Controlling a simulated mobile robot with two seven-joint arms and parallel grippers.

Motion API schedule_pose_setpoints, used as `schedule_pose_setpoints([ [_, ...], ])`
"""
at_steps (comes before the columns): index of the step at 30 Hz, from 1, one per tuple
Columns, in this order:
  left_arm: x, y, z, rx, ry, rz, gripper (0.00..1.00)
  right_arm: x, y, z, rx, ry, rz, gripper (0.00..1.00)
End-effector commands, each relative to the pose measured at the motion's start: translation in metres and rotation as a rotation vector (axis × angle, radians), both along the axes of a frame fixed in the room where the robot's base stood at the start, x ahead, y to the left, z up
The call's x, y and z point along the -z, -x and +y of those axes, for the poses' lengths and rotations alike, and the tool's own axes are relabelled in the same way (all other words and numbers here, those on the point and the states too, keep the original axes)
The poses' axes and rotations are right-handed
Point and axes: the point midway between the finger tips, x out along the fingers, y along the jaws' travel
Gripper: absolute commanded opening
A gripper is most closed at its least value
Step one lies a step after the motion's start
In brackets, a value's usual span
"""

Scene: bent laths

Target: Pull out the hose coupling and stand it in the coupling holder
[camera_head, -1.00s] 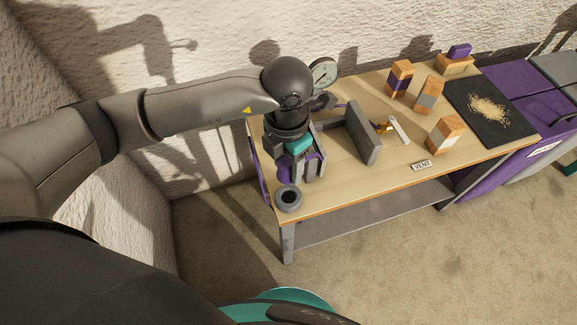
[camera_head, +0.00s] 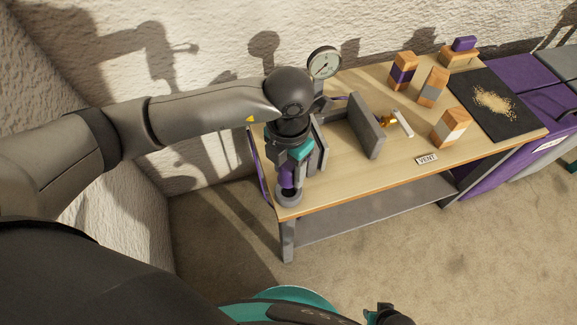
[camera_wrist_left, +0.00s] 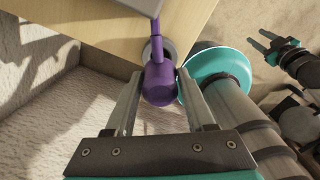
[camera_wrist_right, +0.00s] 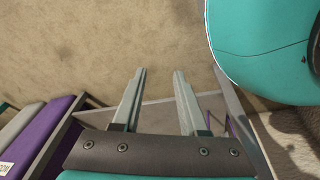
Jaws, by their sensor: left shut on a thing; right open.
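The purple hose coupling (camera_head: 287,178) is held upright or nearly so between the fingers of my left gripper (camera_head: 291,166). In the left wrist view the coupling (camera_wrist_left: 160,84) sits between the fingertips, with a thin purple hose on it. The coupling holder, a grey round cup (camera_head: 289,199), stands at the table's front left corner. The coupling is right over the cup's mouth and covers part of it. I cannot tell whether its lower end is inside. My right gripper (camera_wrist_right: 160,80) is open and empty, away from the table.
Grey upright plates, one tall plate (camera_head: 366,126), stand right of my left gripper. Behind are a round gauge (camera_head: 324,63) and a brass fitting (camera_head: 388,121) with a pale lever. Several wooden blocks and a black mat (camera_head: 512,118) lie farther right.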

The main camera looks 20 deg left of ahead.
Motion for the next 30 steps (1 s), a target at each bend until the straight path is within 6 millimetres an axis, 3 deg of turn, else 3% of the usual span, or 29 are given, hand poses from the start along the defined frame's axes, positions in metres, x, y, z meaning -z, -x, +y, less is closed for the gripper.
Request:
schedule_pose_setpoints([
  [15, 0.028, -0.001, 0.000, 0.000, 0.001, -0.002, 0.00, -0.031, -0.028, 0.024, 0.003, -0.024, -0.005, 0.42],
  [30, 0.032, -0.001, 0.000, 0.000, 0.000, -0.001, 0.00, -0.041, -0.031, 0.027, 0.004, -0.028, -0.003, 0.42],
])
